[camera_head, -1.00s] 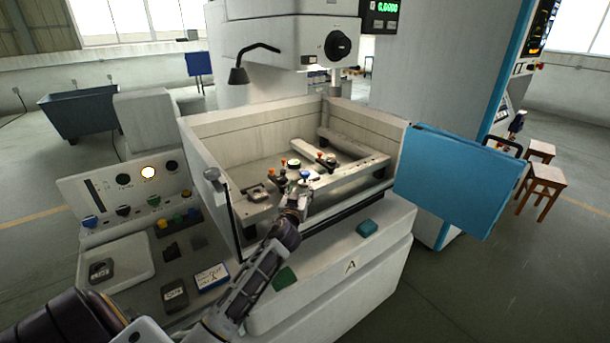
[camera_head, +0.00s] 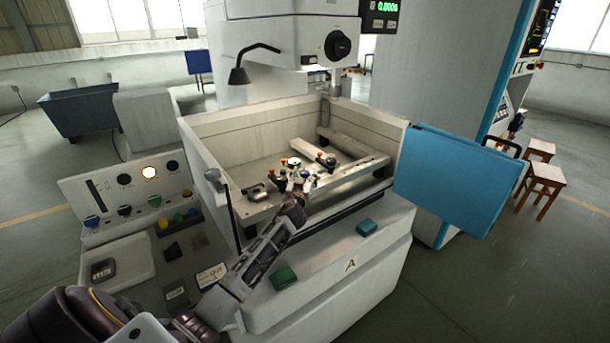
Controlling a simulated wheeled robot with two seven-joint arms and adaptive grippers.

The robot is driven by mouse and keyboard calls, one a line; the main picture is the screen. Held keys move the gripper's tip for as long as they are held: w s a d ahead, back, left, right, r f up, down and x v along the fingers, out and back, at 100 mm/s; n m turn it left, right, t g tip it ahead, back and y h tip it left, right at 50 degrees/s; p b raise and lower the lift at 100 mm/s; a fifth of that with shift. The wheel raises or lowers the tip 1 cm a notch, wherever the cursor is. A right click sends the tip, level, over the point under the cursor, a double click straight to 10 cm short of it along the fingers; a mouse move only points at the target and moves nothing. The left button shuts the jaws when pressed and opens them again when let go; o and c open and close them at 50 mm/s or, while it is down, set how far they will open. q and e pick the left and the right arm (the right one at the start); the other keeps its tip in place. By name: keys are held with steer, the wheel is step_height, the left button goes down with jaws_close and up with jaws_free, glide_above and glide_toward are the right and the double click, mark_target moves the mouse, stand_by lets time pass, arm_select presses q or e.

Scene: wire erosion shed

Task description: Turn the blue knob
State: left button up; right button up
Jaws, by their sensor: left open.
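Inside the machine's open tank (camera_head: 205,148), a small blue knob (camera_head: 306,174) stands among several small clamps with orange tops. My left arm reaches in from the lower left over the tank's front edge. My left gripper (camera_head: 301,180) is open, with its fingers at the blue knob and covering part of it. I cannot tell whether the fingers touch the knob. Another blue knob (camera_head: 92,221) is on the control panel (camera_head: 120,200) at the left, away from the gripper. My right gripper is not in view.
A lamp (camera_head: 240,75) on a bent arm and the machine head (camera_head: 280,42) hang above the tank. A blue door (camera_head: 455,180) stands open at right. Wooden stools (camera_head: 540,180) stand farther right.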

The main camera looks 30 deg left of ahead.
arm_select(q)
steer(key=shift+w+a, duration=0.2)
steer(key=shift+w, duration=0.25)
steer(key=shift+w+a, duration=0.1)
steer(key=shift+w, duration=0.1)
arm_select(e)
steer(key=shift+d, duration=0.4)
arm_select(q)
steer(key=c, duration=0.9)
steer(key=shift+c, duration=0.8)
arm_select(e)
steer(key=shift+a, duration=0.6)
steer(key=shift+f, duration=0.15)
